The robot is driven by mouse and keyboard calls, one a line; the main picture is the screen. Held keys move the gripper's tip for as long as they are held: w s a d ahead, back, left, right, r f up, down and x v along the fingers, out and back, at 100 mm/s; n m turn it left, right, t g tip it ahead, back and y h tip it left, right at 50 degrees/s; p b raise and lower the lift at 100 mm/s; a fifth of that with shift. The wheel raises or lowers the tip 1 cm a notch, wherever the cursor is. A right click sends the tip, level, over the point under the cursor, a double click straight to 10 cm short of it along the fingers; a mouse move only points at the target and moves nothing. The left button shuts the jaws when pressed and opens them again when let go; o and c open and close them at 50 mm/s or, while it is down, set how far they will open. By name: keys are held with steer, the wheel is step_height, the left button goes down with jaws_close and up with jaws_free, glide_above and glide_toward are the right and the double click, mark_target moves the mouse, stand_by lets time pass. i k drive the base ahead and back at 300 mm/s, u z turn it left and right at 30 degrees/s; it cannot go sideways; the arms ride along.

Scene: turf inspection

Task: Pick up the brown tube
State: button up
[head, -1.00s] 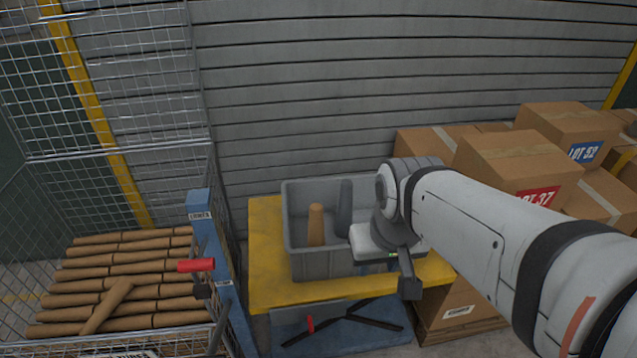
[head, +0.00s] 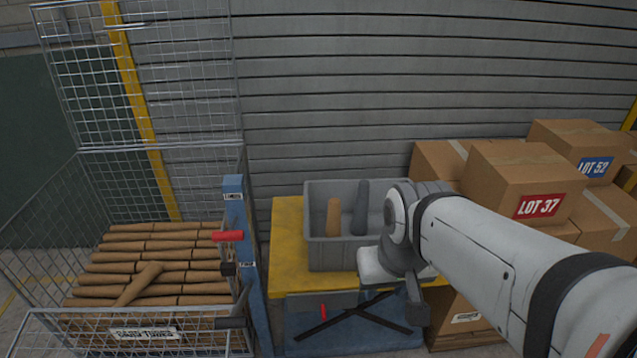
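A brown tube (head: 333,217) stands nearly upright inside a grey bin (head: 341,258), towards its left side. A dark grey tube (head: 360,208) leans a little beside it in the same bin. Many more brown tubes (head: 190,263) lie in rows in a wire cage at the left, with one lying slantwise on top (head: 138,284). My gripper (head: 415,300) hangs at the front right of the bin, apart from the tubes. One dark finger shows; the other is hidden, so its opening cannot be judged.
The bin stands on a yellow-topped lift table (head: 288,240). The wire cage has a blue post (head: 236,215) and a red handle (head: 228,236) between the tubes and the table. Cardboard boxes (head: 510,180) are stacked at the right. A grey slatted wall stands behind.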

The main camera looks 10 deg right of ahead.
mark_target(333, 229)
steer(key=i, duration=0.9)
steer(key=z, duration=0.05)
